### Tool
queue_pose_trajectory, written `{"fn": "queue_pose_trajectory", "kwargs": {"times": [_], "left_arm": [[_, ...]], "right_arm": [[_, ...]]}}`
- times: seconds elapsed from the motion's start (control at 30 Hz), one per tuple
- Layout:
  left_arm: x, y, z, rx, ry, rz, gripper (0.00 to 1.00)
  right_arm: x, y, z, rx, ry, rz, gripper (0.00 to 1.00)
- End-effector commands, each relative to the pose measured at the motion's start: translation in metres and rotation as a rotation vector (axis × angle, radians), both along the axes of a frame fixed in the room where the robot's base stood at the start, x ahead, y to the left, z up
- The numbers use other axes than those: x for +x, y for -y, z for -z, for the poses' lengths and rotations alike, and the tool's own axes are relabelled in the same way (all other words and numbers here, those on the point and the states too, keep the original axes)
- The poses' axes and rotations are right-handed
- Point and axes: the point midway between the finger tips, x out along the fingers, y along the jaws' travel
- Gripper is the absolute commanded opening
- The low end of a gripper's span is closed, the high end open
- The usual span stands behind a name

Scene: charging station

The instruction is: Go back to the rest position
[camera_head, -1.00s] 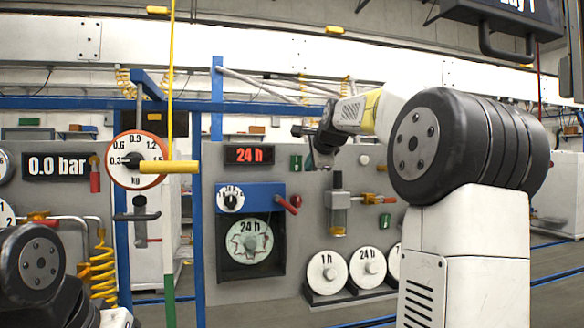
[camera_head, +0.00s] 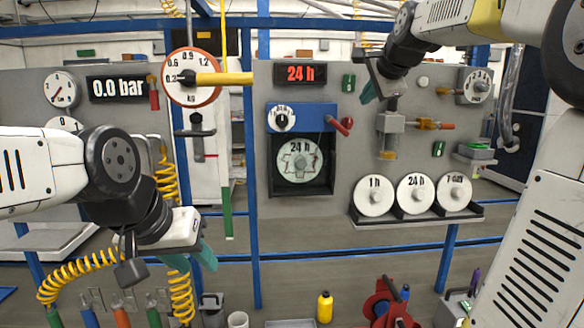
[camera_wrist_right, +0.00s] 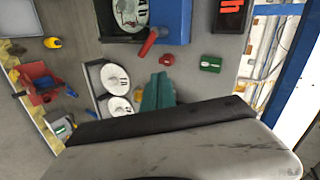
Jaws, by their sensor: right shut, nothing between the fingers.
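My left gripper (camera_head: 192,260) hangs at the lower left of the head view. Its two teal fingers point down and look apart, with nothing visible between them. It is in front of the lower part of the station, clear of the panel. My right gripper (camera_head: 368,92) is in front of the grey panel (camera_head: 345,150), right of the red 24 h display (camera_head: 299,74). Its teal fingers show in the right wrist view (camera_wrist_right: 158,92), shut and empty. Neither gripper visibly touches anything.
A blue timer box (camera_head: 299,116) with a red lever (camera_head: 340,126) is below the display. Several round dials stand on a shelf (camera_head: 415,219). A yellow bottle (camera_head: 325,307) and a red object (camera_head: 390,303) are low down.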

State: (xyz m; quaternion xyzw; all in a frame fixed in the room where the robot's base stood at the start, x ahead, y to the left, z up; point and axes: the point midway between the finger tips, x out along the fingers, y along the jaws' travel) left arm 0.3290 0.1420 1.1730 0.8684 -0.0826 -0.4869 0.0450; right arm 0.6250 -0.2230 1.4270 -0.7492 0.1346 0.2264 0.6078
Motion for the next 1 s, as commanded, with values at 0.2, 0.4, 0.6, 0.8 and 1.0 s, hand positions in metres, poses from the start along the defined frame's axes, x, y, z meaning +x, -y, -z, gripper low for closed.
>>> {"fn": "queue_pose_trajectory", "kwargs": {"times": [0.2, 0.4, 0.6, 0.8, 1.0], "left_arm": [[0.000, 0.000, 0.000, 0.000, 0.000, 0.000, 0.36], [0.000, 0.000, 0.000, 0.000, 0.000, 0.000, 0.36], [0.000, 0.000, 0.000, 0.000, 0.000, 0.000, 0.36], [0.000, 0.000, 0.000, 0.000, 0.000, 0.000, 0.36], [0.000, 0.000, 0.000, 0.000, 0.000, 0.000, 0.36]], "right_arm": [[-0.127, -0.041, 0.098, -0.394, -0.137, -0.384, 0.00], [-0.229, -0.068, 0.189, -0.699, -0.210, -0.744, 0.00], [-0.286, -0.079, 0.244, -0.856, -0.238, -0.960, 0.00], [-0.297, -0.081, 0.256, -0.890, -0.242, -1.010, 0.00], [-0.296, -0.081, 0.255, -0.888, -0.242, -1.007, 0.00]]}}
